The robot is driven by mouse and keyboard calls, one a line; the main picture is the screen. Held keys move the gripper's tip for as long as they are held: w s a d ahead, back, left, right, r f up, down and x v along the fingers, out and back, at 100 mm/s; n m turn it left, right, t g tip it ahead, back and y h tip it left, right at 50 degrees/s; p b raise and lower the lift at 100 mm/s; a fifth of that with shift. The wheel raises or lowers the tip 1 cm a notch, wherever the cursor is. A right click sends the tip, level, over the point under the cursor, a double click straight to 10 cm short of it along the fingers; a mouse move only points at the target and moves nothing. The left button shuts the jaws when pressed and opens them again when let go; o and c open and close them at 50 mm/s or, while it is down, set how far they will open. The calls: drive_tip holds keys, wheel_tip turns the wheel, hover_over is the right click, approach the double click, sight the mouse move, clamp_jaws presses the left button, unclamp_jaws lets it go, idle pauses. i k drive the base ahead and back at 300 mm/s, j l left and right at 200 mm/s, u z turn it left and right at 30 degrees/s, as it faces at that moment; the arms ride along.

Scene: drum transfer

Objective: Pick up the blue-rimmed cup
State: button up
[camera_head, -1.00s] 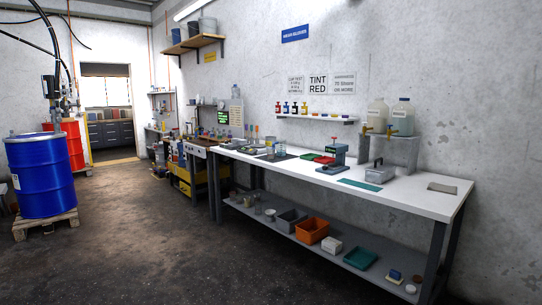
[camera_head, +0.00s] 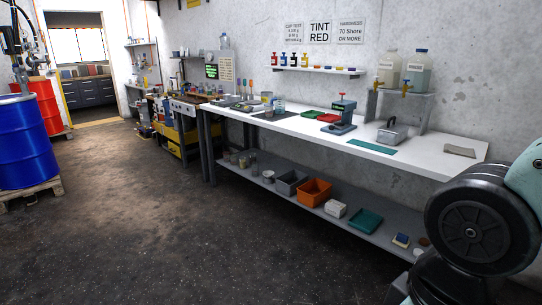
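I cannot make out a blue rim on any cup from here. A small pale container (camera_head: 267,98) stands on the white workbench (camera_head: 424,160), left of the middle, too small to tell its rim. Several small cups or jars (camera_head: 243,161) stand at the left end of the grey lower shelf (camera_head: 284,205), also too small to tell. A dark round joint of my arm fills the lower right. My gripper is out of view.
On the bench are a red-topped press (camera_head: 342,113), a teal mat (camera_head: 371,147) and a grey cloth (camera_head: 460,150). An orange bin (camera_head: 315,191) sits on the lower shelf. A blue drum (camera_head: 24,142) stands on a pallet at left. The floor between is clear.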

sight(269, 108)
drive_tip(key=i+j+u, duration=0.3)
drive_tip(key=i, duration=0.55)
drive_tip(key=i+u, duration=0.25)
drive_tip(key=i, duration=0.6)
drive_tip(key=i+z, duration=0.15)
drive_tip(key=i, duration=0.3)
drive_tip(key=i+j+z, duration=0.15)
drive_tip(key=i, duration=0.3)
drive_tip(key=i+j+z, duration=0.15)
drive_tip(key=i, duration=0.35)
drive_tip(key=i+j+z, duration=0.15)
drive_tip(key=i, duration=0.3)
drive_tip(key=i+j+z, duration=0.65)
drive_tip(key=i+j, duration=0.15)
drive_tip(key=i, duration=0.05)
